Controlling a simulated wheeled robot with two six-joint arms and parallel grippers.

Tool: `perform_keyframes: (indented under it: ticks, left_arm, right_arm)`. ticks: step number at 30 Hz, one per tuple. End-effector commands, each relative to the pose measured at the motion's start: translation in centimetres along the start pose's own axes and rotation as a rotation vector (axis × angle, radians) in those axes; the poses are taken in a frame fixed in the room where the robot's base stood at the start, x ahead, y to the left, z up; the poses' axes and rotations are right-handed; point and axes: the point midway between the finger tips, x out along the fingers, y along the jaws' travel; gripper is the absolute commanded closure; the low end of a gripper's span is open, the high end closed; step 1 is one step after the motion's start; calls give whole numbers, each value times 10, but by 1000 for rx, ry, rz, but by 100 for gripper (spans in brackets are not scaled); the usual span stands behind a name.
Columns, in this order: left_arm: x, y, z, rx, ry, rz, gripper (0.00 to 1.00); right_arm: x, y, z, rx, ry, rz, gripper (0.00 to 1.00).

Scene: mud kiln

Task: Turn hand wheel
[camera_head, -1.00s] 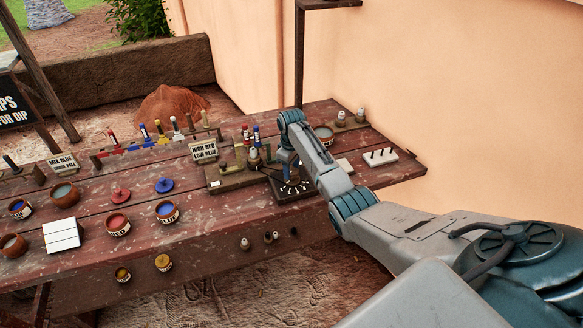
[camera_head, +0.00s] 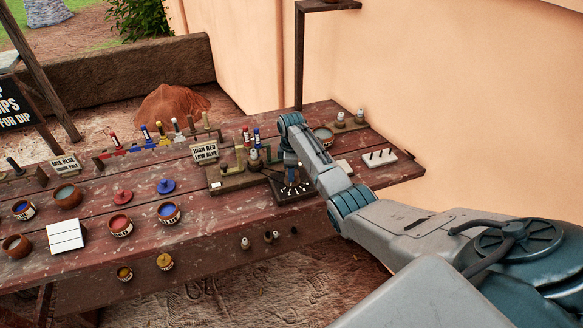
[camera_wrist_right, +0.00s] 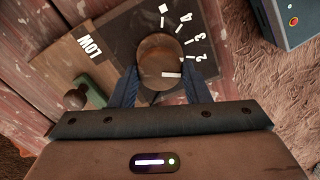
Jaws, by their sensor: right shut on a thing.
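The hand wheel (camera_wrist_right: 158,52) shows in the right wrist view as a round brown knob with a short white mark near its lower right edge. It sits on a dark dial plate (camera_wrist_right: 125,42) with white numerals and a small white square around it. My right gripper (camera_wrist_right: 160,84) is shut on the hand wheel, one blue finger on each side. In the head view my right gripper (camera_head: 291,178) points down over the dial plate (camera_head: 304,193), and hides most of the wheel. My left gripper is not in view.
The worn red table (camera_head: 120,250) holds several paint pots, such as a red one (camera_head: 120,226), left of my arm. A white peg block (camera_head: 379,157) stands to the right. A plaster wall (camera_head: 450,120) rises behind.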

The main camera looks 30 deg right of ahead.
Motion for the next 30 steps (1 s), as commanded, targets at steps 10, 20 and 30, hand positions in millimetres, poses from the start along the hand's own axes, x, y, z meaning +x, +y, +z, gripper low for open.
perform_keyframes:
  ticks: [10, 20, 30]
  left_arm:
    - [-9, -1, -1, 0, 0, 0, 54]
    - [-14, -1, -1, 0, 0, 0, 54]
    - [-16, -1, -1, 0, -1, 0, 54]
  right_arm:
    - [-1, -1, -1, -329, 2, 1, 80]
    - [-1, -1, -1, -643, 2, 2, 80]
    - [-1, -2, 0, -966, 2, 2, 80]
